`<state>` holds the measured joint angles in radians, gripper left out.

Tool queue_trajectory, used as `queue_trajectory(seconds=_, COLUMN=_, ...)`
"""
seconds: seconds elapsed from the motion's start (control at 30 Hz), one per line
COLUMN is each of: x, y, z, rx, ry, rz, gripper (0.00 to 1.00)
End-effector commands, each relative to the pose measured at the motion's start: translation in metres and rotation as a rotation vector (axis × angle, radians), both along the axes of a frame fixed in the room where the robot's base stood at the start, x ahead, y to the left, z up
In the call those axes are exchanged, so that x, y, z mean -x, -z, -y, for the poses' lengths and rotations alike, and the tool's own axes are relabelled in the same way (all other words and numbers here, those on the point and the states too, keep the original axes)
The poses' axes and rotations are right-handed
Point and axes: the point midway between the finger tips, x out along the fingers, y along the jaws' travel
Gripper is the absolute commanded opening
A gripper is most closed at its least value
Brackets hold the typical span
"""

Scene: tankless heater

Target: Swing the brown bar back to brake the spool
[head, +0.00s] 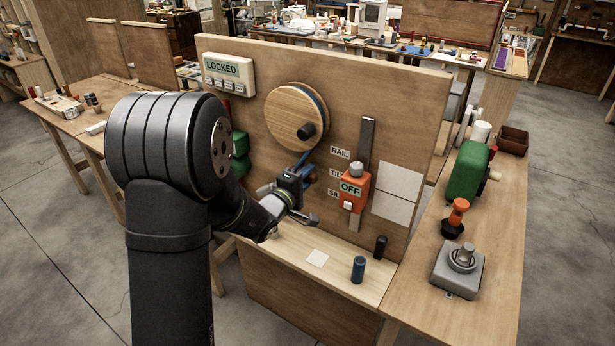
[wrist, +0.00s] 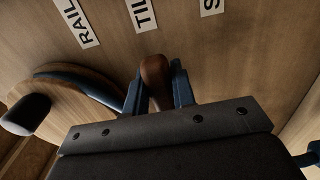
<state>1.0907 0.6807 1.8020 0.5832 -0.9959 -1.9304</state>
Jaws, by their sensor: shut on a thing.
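The wooden spool (head: 290,112) with a dark knob and a blue edge is mounted on the upright wooden panel. In the wrist view part of the spool (wrist: 75,112) shows at the left. The brown bar (wrist: 155,72) sits between the two blue fingers of my gripper (wrist: 157,88), which is shut on it. Its rounded brown end shows; the rest is hidden by the fingers and the gripper body. In the head view my gripper (head: 307,173) is at the panel, just below the spool and left of the labels, and the bar is mostly hidden there.
An orange OFF switch (head: 352,188) on a dark vertical rail stands right of my gripper. A LOCKED display (head: 221,68) is at the panel's upper left. A blue cylinder (head: 358,269) and a black cylinder (head: 380,246) stand on the ledge below. The right bench holds a grey joystick (head: 462,259).

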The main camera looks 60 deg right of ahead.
Motion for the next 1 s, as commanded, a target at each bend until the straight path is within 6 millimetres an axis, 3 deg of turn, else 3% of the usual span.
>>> queue_trajectory(seconds=0.03, x=-0.001, y=-0.001, z=0.000, rx=0.003, ry=-0.003, rz=-0.001, gripper=0.00)
queue_trajectory(seconds=0.07, x=-0.001, y=-0.001, z=0.000, rx=0.003, ry=-0.003, rz=-0.001, gripper=0.29)
queue_trajectory(seconds=0.17, x=-0.001, y=-0.001, z=0.000, rx=0.003, ry=-0.002, rz=-0.001, gripper=0.45)
queue_trajectory(seconds=0.57, x=-0.001, y=-0.001, z=-0.010, rx=0.002, ry=-0.002, rz=0.000, gripper=0.45)
queue_trajectory(seconds=0.67, x=-0.001, y=-0.001, z=-0.026, rx=0.000, ry=-0.003, rz=-0.001, gripper=0.45)
queue_trajectory(seconds=1.0, x=-0.002, y=-0.001, z=-0.109, rx=0.001, ry=-0.005, rz=0.000, gripper=0.45)
